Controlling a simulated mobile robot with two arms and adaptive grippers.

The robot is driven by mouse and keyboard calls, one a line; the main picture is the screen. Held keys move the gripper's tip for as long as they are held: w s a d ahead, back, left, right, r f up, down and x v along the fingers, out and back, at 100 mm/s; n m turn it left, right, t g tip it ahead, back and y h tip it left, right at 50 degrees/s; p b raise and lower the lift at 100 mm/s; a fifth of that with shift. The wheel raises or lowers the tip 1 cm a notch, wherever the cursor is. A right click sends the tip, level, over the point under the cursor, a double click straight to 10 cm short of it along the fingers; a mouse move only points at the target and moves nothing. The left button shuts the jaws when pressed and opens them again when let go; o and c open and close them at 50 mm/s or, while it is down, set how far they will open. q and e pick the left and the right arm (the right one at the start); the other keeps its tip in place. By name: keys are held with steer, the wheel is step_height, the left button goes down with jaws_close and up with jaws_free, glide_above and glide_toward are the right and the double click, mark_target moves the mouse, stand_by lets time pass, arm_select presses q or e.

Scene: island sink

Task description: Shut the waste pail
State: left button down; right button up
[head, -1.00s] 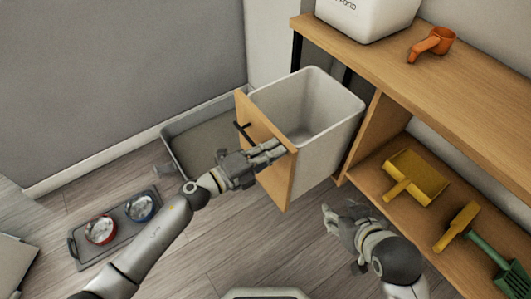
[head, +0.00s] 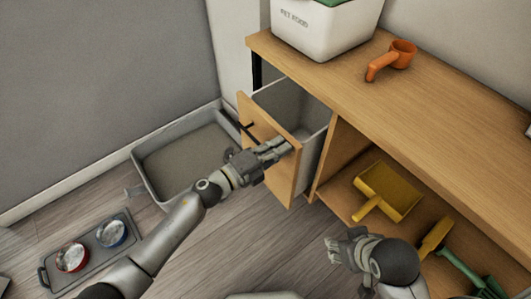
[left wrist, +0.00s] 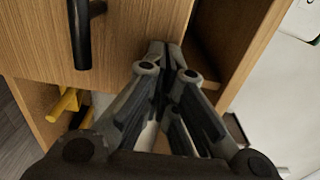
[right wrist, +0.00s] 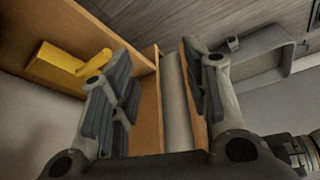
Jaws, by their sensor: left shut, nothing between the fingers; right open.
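The waste pail (head: 312,118) is a grey bin behind a wooden front panel (head: 262,138) with a black handle (head: 246,127). It stands partly out of the wooden shelf unit, its rear part under the top. My left gripper (head: 284,147) is shut and empty at the outer face of the panel, near its right edge. In the left wrist view the fingertips (left wrist: 166,52) are at the panel, beside the black handle (left wrist: 82,30); contact is hard to judge. My right gripper (head: 335,247) is open and empty, low in front of the shelf unit.
A white pet food container (head: 322,28) and an orange scoop (head: 390,62) stand on the shelf top (head: 440,100). A yellow dustpan (head: 388,190) lies on the lower shelf. A grey litter tray (head: 150,182) and a bowl tray (head: 92,250) are on the floor left.

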arm_select(q)
steer(key=b+x, duration=0.1)
steer(key=x, duration=0.7)
steer(key=shift+w+d+r+b, duration=0.25)
steer(key=shift+w+b, duration=0.05)
steer(key=shift+b, duration=0.1)
arm_select(e)
steer(key=w+a+r+t+y, duration=0.1)
steer(key=w+a+r+t, duration=0.2)
steer(key=w, duration=0.5)
steer(key=shift+w+a+r+t, duration=0.2)
steer(key=shift+a+r+t, duration=0.15)
steer(key=shift+r+t, duration=0.65)
arm_select(q)
steer(key=shift+r, duration=0.1)
arm_select(e)
steer(key=shift+f, duration=0.15)
arm_select(q)
steer(key=shift+a, duration=0.1)
arm_select(e)
steer(key=shift+s, duration=0.1)
